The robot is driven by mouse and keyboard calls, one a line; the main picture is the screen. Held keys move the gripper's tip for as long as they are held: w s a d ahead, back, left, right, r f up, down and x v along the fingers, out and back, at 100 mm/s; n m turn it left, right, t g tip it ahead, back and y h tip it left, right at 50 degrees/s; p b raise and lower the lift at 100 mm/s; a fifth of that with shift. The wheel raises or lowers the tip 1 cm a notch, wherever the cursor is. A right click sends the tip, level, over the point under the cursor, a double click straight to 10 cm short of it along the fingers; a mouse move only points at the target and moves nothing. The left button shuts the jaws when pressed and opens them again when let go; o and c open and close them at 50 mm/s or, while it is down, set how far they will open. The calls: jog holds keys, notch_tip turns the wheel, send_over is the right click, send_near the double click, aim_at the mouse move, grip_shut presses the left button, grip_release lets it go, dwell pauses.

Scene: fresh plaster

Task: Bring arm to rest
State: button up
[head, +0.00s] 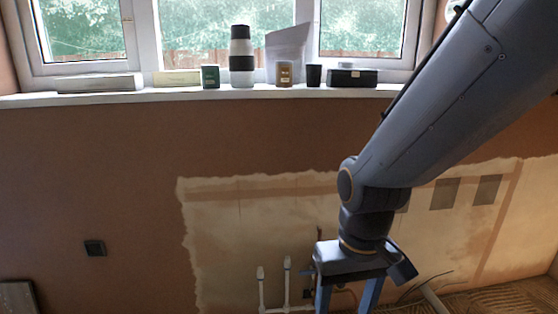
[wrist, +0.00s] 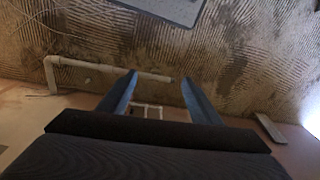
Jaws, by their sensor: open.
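My arm reaches in from the upper right of the head view and bends down at the wrist. My gripper (head: 346,302) points down in front of the wall, its blue fingers cut off by the bottom edge. In the wrist view my gripper (wrist: 158,92) shows two blue fingers spread apart with nothing between them. It is open and empty. Past the fingers are white pipes and the ridged floor, apart from the fingers.
A windowsill (head: 220,94) holds a striped black and white bottle (head: 242,58), a green tin (head: 210,77), a black box (head: 351,78) and other items. White pipes (head: 287,285) rise near the wall beside my gripper. A black socket (head: 95,248) is at left.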

jog(key=s+d+r+m+p, duration=0.2)
jog(key=d+r+p, duration=0.5)
jog(key=r+p, duration=0.2)
jog(key=shift+d+r+h+p, duration=0.3)
jog(key=shift+d+p, duration=0.1)
jog(key=shift+p, duration=0.75)
